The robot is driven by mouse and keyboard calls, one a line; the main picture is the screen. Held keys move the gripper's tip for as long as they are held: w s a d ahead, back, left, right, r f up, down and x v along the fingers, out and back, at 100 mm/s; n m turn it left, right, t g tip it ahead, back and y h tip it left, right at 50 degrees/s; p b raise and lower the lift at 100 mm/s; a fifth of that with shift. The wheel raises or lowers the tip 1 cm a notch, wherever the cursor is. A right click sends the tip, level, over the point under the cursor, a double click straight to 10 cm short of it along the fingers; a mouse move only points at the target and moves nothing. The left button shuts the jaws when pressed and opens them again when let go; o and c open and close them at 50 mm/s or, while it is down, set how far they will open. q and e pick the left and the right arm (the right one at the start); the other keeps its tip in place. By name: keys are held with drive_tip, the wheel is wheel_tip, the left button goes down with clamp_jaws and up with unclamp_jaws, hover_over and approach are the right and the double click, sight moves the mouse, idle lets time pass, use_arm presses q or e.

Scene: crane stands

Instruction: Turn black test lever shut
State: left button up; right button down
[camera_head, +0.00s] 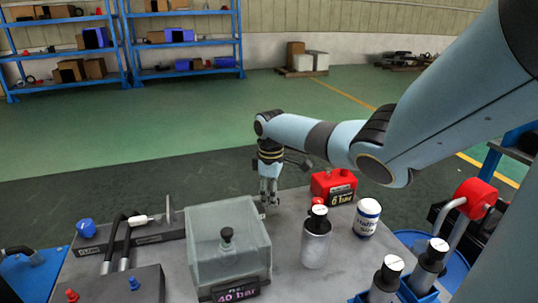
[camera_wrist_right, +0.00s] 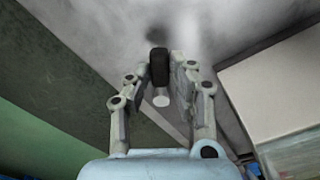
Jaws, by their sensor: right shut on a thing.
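My right gripper (camera_head: 269,193) points down at the far edge of the grey table, just behind a grey see-through box (camera_head: 228,240) with a "40 bar" display. In the right wrist view, its two fingers (camera_wrist_right: 165,72) are closed on a black piece, which looks like the black test lever (camera_wrist_right: 159,66). A short white round end (camera_wrist_right: 161,97) shows below the black piece. In the head view the lever is hidden by the fingers and the box. My left gripper is not in view.
Right of the gripper stand a red "6 bar" box (camera_head: 333,187), a white jar (camera_head: 366,218) and a silver bottle (camera_head: 316,243). Black bent handles (camera_head: 113,243) and a blue knob (camera_head: 86,228) are at the left. Green floor lies behind the table.

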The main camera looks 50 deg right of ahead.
drive_tip(key=shift+w+d+n, duration=0.25)
drive_tip(key=shift+d+n, duration=0.15)
drive_tip(key=shift+n, duration=0.5)
drive_tip(key=c, duration=1.2)
unclamp_jaws()
wheel_tip(320, 180, up, 12)
drive_tip(key=shift+c, duration=0.2)
